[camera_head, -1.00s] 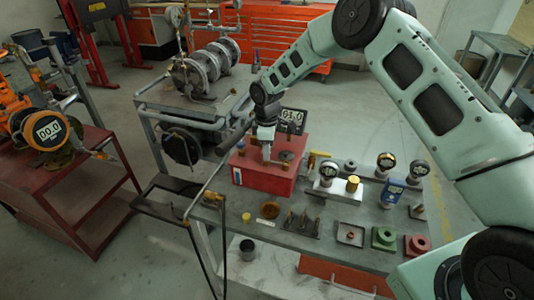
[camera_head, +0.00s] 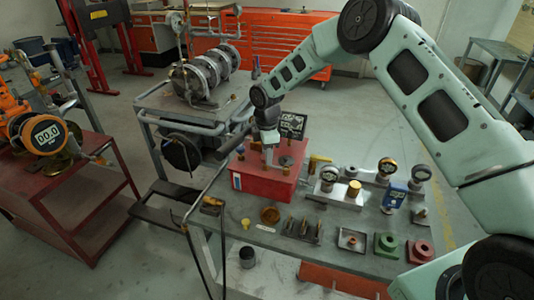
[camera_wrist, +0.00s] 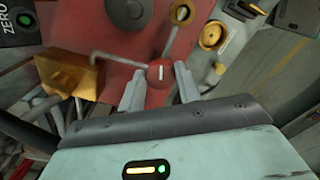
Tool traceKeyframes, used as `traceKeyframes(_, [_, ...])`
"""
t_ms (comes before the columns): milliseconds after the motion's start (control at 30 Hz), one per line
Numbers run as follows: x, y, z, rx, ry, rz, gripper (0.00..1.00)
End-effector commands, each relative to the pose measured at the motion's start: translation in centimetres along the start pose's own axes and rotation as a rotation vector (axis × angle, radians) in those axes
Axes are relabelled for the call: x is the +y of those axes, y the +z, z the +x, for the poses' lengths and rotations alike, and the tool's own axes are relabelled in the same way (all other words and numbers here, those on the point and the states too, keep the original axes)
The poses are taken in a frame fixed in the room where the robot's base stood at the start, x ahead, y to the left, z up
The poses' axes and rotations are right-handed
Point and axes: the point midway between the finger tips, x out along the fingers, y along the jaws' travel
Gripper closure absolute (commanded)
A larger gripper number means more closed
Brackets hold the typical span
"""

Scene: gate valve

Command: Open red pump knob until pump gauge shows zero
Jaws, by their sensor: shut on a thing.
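The red pump knob (camera_wrist: 160,73), round with a white line across its top, sits between the two fingers of my gripper (camera_wrist: 158,76) in the wrist view. My gripper is shut on it. In the head view my gripper (camera_head: 268,158) points down onto the red pump box (camera_head: 268,182), and the knob is hidden there. A dark digital gauge (camera_head: 292,125) stands behind the box; its reading is too small to tell. In the wrist view a dark panel (camera_wrist: 14,32) marked ZERO with a green button shows at the upper left.
A bent metal rod (camera_wrist: 115,59) reaches close to the knob, beside a brass block (camera_wrist: 70,75). Dial gauges (camera_head: 388,166), several small fittings and coloured blocks (camera_head: 386,244) stand on the bench to the right. An orange device at left has a display (camera_head: 46,135) reading 00.0.

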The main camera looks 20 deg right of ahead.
Motion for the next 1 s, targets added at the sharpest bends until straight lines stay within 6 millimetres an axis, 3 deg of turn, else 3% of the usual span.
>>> traceKeyframes(133, [0.1, 0.0, -0.1, 0.000, 0.002, 0.001, 0.89])
traceKeyframes(167, [0.1, 0.0, -0.1, 0.000, 0.002, 0.001, 0.61])
traceKeyframes(233, [0.1, 0.0, -0.1, 0.000, 0.002, 0.002, 0.45])
traceKeyframes(533, [0.1, 0.0, -0.1, 0.000, 0.001, 0.002, 0.45])
traceKeyframes(667, [0.1, 0.0, -1.1, 0.000, 0.003, 0.002, 0.45])
traceKeyframes(1000, [0.1, 0.0, -8.3, 0.001, 0.007, 0.003, 0.45])
